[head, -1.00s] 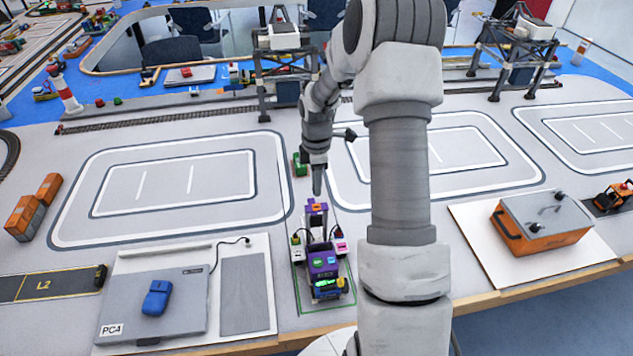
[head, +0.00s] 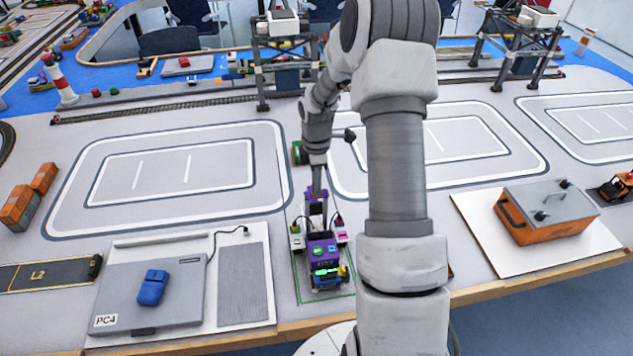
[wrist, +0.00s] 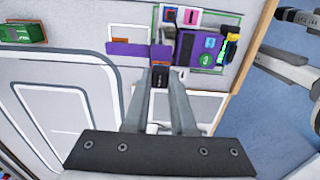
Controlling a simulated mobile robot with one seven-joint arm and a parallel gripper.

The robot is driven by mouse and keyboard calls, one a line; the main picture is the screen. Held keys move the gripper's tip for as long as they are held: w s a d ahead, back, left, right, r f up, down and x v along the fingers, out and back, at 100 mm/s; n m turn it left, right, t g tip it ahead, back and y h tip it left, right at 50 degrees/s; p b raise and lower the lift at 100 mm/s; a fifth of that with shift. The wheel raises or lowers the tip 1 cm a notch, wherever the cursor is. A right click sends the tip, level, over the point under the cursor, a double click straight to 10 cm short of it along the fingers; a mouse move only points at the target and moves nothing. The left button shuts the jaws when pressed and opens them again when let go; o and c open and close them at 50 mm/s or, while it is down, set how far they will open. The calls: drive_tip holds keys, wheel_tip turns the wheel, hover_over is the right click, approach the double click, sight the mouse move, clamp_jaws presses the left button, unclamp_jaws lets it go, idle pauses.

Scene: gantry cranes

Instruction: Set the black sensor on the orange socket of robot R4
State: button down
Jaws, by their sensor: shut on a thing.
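My gripper (wrist: 160,80) is shut on a small black block, the black sensor (wrist: 160,76), held between its fingertips. Robot R4 (head: 323,252) is a small purple machine at the table's front, with a purple bar at its far side; its body also shows in the wrist view (wrist: 198,48). An orange patch (wrist: 119,40), which looks like the orange socket, sits on the purple bar's left part in the wrist view. The sensor appears beside the bar there; I cannot tell whether they touch. In the head view my gripper (head: 317,194) covers the top of the bar and hides the socket.
A laptop-like PC4 (head: 180,305) with a blue mouse (head: 152,287) lies left of R4. An orange box with a grey lid (head: 545,212) stands to the right. A green block (head: 298,152) lies behind my gripper. A gantry crane (head: 283,50) stands farther back.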

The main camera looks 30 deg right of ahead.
drive_tip(key=shift+f+b, duration=0.35)
drive_tip(key=shift+f, duration=0.05)
idle(0.5)
drive_tip(key=c, duration=0.7)
unclamp_jaws()
drive_tip(key=shift+o, duration=0.2)
drive_tip(key=shift+r, duration=0.1)
